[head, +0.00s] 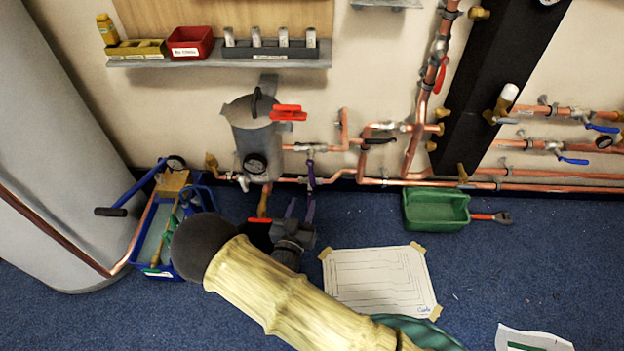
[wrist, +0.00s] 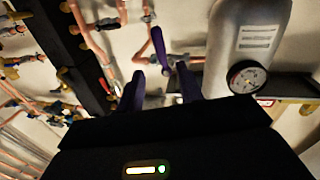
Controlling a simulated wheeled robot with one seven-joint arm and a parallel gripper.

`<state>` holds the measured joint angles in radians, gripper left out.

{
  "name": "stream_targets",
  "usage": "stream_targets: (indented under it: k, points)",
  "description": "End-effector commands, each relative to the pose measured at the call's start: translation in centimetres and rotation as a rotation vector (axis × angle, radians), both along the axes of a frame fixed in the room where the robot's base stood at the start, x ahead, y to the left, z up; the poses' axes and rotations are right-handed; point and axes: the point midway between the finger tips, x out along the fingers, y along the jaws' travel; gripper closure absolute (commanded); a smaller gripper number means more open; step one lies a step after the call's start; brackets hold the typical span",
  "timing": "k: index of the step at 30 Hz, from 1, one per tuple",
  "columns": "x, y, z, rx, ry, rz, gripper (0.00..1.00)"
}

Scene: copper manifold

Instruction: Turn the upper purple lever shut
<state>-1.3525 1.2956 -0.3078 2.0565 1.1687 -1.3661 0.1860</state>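A purple lever (head: 311,172) hangs down from a valve on the copper pipes, right of the grey tank. In the wrist view, which is turned over, the purple lever (wrist: 158,42) points up the picture. My gripper (head: 300,204) is just below it in the head view, with two dark purple fingers. In the wrist view my gripper (wrist: 160,72) is open, fingers apart, and the lever's valve end appears in line with the gap. Contact cannot be told. I see only one purple lever clearly.
The grey tank (head: 254,132) with a gauge and a red lever (head: 288,113) stands close left. A black-handled lever (head: 378,140) is on the pipes to the right. A blue crate (head: 160,262) and green tray (head: 430,225) are on the floor. A shelf (head: 220,62) is above.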

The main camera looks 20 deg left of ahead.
Motion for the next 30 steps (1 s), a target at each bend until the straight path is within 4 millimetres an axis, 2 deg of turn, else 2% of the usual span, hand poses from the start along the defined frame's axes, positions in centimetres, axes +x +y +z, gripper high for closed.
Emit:
stream_targets:
  k: [12, 18, 22, 30]
  points:
    - [7.5, 0.3, -0.2, 0.002, -0.002, -0.002, 0.63]
    - [10.3, 0.4, -0.1, 0.002, -0.002, 0.0, 0.63]
    - [11.1, 0.4, 0.0, 0.001, 0.0, 0.0, 0.63]
    - [11.1, 0.5, 0.0, 0.0, 0.0, 0.001, 0.65]
